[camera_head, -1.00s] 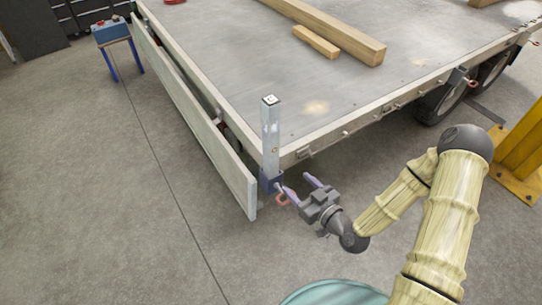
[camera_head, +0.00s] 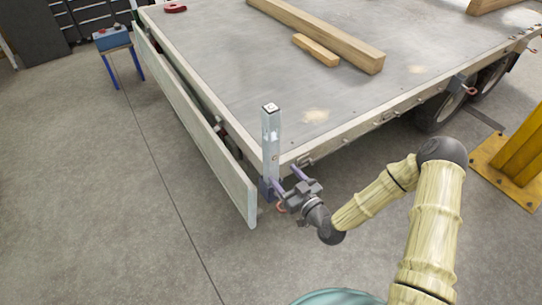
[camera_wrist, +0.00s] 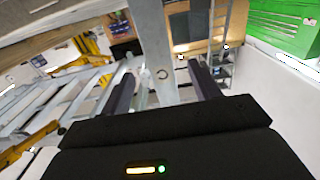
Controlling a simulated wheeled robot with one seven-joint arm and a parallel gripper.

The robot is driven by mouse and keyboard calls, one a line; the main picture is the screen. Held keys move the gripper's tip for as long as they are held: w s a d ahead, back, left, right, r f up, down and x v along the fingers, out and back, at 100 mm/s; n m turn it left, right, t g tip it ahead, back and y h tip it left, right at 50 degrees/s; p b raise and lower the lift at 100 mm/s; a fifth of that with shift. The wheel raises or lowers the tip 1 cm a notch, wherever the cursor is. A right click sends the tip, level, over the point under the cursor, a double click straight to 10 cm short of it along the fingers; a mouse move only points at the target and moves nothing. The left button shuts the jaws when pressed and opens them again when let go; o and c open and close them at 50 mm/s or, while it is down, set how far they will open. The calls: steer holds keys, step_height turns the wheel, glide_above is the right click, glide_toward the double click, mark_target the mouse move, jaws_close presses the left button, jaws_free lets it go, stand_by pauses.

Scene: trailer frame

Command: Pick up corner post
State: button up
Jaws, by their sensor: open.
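The corner post (camera_head: 270,140) is a grey metal upright at the near corner of the trailer bed (camera_head: 340,85). Its foot stands in a dark blue socket (camera_head: 266,188). My gripper (camera_head: 288,180) is open and low beside the post, just right of its lower part. In the wrist view the post (camera_wrist: 156,50) rises between the two dark fingers of my gripper (camera_wrist: 165,90), with space on both sides. I cannot tell whether either finger touches it. A red handle (camera_head: 281,207) below the socket is partly hidden by my gripper.
A lowered side board (camera_head: 195,125) hangs along the trailer's left side. Timber beams (camera_head: 320,35) and a short block (camera_head: 316,49) lie on the bed. A yellow post base (camera_head: 505,165) stands at right.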

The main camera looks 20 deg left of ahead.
mark_target(274, 164)
steer(key=x, duration=0.5)
steer(key=shift+w+a, duration=0.1)
steer(key=shift+r+p+x, duration=0.15)
steer(key=shift+p+x, duration=0.15)
steer(key=shift+x, duration=1)
steer(key=shift+r+p+x, duration=0.2)
steer(key=shift+p+x, duration=0.05)
steer(key=shift+x, duration=1)
steer(key=shift+w, duration=0.1)
steer(key=shift+r, duration=0.1)
jaws_close()
